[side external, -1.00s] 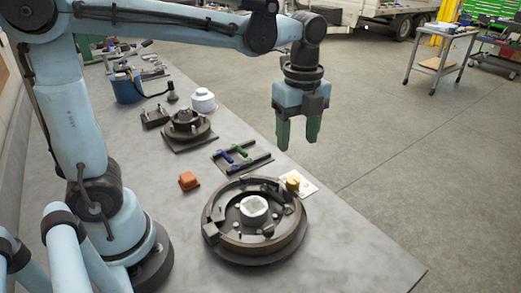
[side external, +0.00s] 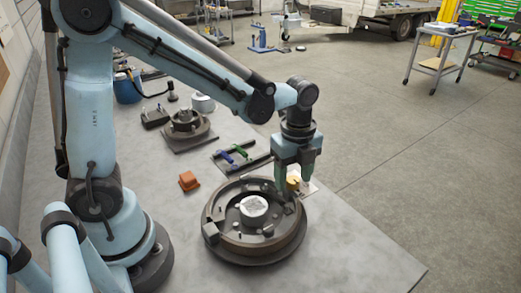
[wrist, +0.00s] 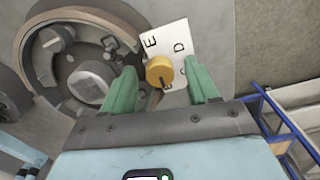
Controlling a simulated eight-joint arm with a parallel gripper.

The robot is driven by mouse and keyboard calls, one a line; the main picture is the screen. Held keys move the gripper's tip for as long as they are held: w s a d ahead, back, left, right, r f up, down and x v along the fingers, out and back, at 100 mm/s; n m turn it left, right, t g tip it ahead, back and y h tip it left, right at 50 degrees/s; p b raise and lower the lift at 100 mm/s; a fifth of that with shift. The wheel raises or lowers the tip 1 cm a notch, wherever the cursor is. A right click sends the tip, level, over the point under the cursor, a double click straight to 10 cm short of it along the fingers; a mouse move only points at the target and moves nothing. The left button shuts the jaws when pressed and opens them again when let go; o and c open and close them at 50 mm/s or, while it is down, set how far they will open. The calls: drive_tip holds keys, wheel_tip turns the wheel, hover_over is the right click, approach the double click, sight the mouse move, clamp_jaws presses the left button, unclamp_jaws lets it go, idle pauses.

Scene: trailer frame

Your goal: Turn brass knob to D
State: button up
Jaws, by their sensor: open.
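The brass knob (wrist: 160,72) sits on a white card marked with letters (wrist: 172,40) in the wrist view; E and D are readable, and another letter lies partly hidden behind the knob and finger. A dark mark on the knob points toward the bottom of the wrist view, not at the D. My gripper (wrist: 163,84) is open, with one green finger on each side of the knob; I cannot tell whether either finger touches it. In the side view the knob (side external: 293,183) shows between the fingers of my gripper (side external: 295,187), low over the table.
A large round brake drum assembly (side external: 213,214) stands right beside the card, close to my left finger in the wrist view. An orange block (side external: 188,181), a rack with blue and green handles (side external: 236,156) and a smaller hub (side external: 186,127) lie farther back. The front right table is clear.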

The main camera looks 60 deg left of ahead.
drive_tip(key=c, duration=1)
drive_tip(key=shift+c, duration=0.2)
drive_tip(key=shift+n, duration=0.3)
drive_tip(key=n, duration=0.5)
drive_tip(key=shift+n, duration=0.3)
drive_tip(key=n, duration=1.1)
drive_tip(key=shift+n, duration=0.4)
drive_tip(key=n, duration=0.5)
drive_tip(key=shift+n, duration=0.4)
